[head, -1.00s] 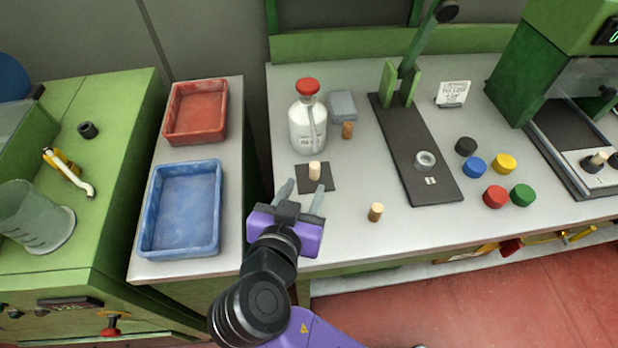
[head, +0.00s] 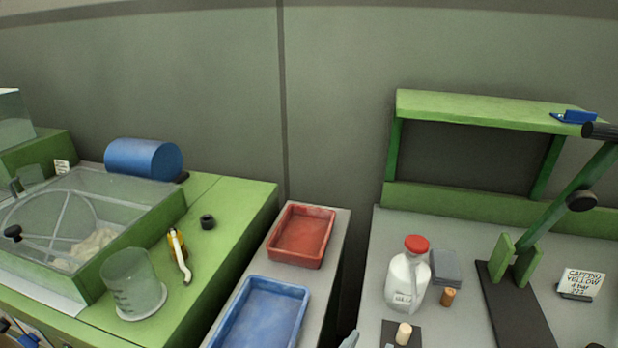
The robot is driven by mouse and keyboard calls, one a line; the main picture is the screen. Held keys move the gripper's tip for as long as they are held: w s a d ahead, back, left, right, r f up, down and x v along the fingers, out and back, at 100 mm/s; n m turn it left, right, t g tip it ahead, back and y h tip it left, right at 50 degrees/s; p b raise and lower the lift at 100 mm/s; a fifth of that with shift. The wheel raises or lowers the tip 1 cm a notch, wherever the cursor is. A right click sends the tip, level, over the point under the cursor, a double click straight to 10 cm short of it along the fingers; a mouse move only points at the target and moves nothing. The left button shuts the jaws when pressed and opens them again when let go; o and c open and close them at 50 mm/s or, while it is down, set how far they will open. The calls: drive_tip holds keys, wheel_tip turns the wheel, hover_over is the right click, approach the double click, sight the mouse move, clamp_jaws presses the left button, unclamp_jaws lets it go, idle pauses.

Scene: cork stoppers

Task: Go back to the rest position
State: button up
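Only one grey fingertip of my gripper (head: 349,341) shows, at the bottom edge of the head view, between the blue tray and the dark pad. The rest of it is out of frame, so its opening cannot be seen. A pale cork stopper (head: 403,333) stands upright on the dark pad (head: 415,342), to the right of the fingertip and apart from it. A brown cork stopper (head: 448,297) stands beside the white bottle with a red cap (head: 408,280).
A red tray (head: 301,236) and a blue tray (head: 262,312) lie on the middle grey bench. A green lever press (head: 520,270) and a sign (head: 580,284) stand at right. A beaker (head: 130,285) and a blue cylinder (head: 143,158) are on the left green bench.

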drive_tip(key=w+a+n+t+y, duration=0.2)
drive_tip(key=a+n+t+y, duration=0.1)
drive_tip(key=a+n+y, duration=0.4)
drive_tip(key=s+f+n+y, duration=0.2)
drive_tip(key=s+n+y, duration=0.15)
drive_tip(key=s, duration=0.25)
drive_tip(key=s+d+m+h, duration=0.1)
drive_tip(key=s+d+m, duration=0.1)
drive_tip(key=s+d, duration=0.6)
drive_tip(key=s+d+f+m+h, duration=0.1)
drive_tip(key=s+d, duration=0.7)
drive_tip(key=s, duration=0.8)
drive_tip(key=shift+s+d+f+m+h, duration=0.2)
drive_tip(key=shift+m+h, duration=0.25)
drive_tip(key=shift+m, duration=0.3)
drive_tip(key=shift+c, duration=0.4)
